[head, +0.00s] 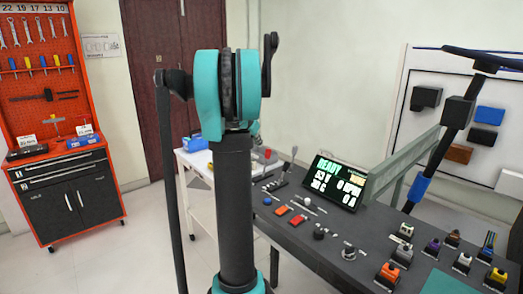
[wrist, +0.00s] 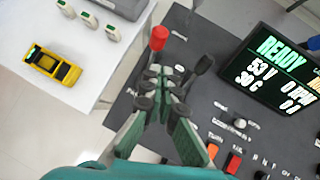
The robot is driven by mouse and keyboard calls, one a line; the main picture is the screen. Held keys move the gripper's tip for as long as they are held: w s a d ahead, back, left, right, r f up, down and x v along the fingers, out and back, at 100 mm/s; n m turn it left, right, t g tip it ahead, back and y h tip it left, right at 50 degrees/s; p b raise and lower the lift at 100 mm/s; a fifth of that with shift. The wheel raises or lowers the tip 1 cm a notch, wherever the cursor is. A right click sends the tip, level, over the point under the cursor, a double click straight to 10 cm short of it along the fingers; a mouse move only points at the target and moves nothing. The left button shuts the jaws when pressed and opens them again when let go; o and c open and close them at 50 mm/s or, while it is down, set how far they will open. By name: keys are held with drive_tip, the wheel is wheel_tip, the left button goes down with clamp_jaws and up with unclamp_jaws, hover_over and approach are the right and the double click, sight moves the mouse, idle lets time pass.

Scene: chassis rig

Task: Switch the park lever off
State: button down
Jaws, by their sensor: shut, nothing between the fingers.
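Two levers stand at the console's far left corner: one with a red knob (wrist: 159,38) and one with a black knob (wrist: 204,64). I cannot read a label that tells which is the park lever. In the head view the red knob (head: 267,153) shows beside the arm, and the black-knobbed lever (head: 292,155) leans up and right. My gripper (wrist: 162,76) is shut and empty in the wrist view, its fingertips just below the red knob and left of the black one. Contact cannot be told. In the head view my arm mostly hides the gripper.
The dark console (head: 330,240) carries a READY display (head: 338,183), orange and red buttons and several knobs. A red tool cabinet (head: 65,190) stands further left.

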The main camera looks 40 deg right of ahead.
drive_tip(key=shift+d+v, duration=0.2)
drive_tip(key=shift+v, duration=1.4)
drive_tip(key=shift+r, duration=0.15)
drive_tip(key=s+a+f+m+y, duration=0.1)
drive_tip(key=s+a+f+m, duration=0.25)
drive_tip(key=a, duration=0.45)
drive_tip(key=s+a+f+m+t+y, duration=0.15)
drive_tip(key=a+f+m, duration=0.25)
drive_tip(key=a, duration=0.4)
drive_tip(key=s+a+f+m+y, duration=0.1)
drive_tip(key=s+a+f+m, duration=0.25)
drive_tip(key=a, duration=0.45)
drive_tip(key=s+a+f+m+y, duration=0.4)
drive_tip(key=s+a+f+m, duration=0.7)
drive_tip(key=s+a, duration=0.6)
wheel_tip(320, 180, down, 2)
drive_tip(key=shift+s+a+f, duration=0.2)
drive_tip(key=shift+s+a, duration=0.05)
drive_tip(key=shift+a, duration=0.25)
drive_tip(key=shift+d+g, duration=0.15)
drive_tip(key=shift+g, duration=0.1)
